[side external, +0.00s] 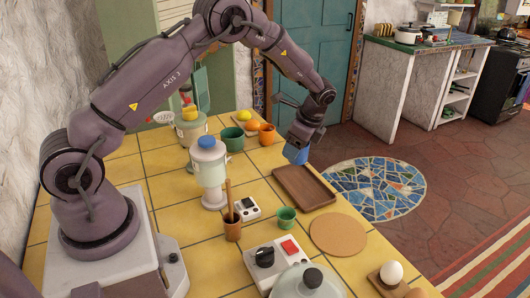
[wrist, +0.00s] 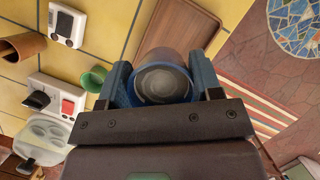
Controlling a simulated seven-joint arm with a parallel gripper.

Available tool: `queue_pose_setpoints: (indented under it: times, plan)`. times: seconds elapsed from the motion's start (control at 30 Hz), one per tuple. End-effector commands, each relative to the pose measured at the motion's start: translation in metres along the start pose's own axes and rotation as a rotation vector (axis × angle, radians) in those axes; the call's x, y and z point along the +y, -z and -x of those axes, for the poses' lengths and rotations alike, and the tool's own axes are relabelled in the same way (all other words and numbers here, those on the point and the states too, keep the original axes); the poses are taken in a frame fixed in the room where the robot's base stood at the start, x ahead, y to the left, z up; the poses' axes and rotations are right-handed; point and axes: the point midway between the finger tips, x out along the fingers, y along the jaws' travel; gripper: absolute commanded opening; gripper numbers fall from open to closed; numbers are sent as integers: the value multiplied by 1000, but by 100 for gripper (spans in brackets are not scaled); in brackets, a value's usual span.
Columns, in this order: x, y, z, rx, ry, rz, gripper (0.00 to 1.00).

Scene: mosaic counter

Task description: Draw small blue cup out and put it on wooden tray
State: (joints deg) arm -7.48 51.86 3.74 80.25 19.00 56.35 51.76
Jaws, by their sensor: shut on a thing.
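The small blue cup (side external: 296,152) is held in my gripper (side external: 297,147), above the far end of the wooden tray in the side view. In the wrist view the cup (wrist: 161,82) sits between the two fingers of my gripper (wrist: 161,88), and its round grey-blue end faces the camera. The wooden tray (side external: 304,188) is a brown rectangle with a low rim, lying empty on the yellow tiled counter. It also shows in the wrist view (wrist: 183,28), beyond the cup and partly hidden by it.
A green cup (side external: 286,217) and a round cork mat (side external: 338,234) lie near the tray.

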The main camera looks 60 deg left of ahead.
Motion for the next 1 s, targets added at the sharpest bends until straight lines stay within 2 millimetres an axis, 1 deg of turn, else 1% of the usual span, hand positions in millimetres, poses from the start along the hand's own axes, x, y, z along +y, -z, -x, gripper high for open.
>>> queue_pose_setpoints:
  times: [0.03, 0.13, 0.27, 0.37, 0.8, 1.0]
  plan:
    - [-8, 6, 8, 4, 19, -46, 2]
    - [-16, 7, 18, 4, 32, -116, 2]
    - [-14, 7, 14, -1, 24, -153, 2]
    - [-14, 9, 8, -1, 23, -155, 2]
    - [-12, 23, -33, -1, 22, -152, 2]
    - [-11, 29, -48, -1, 23, -151, 2]
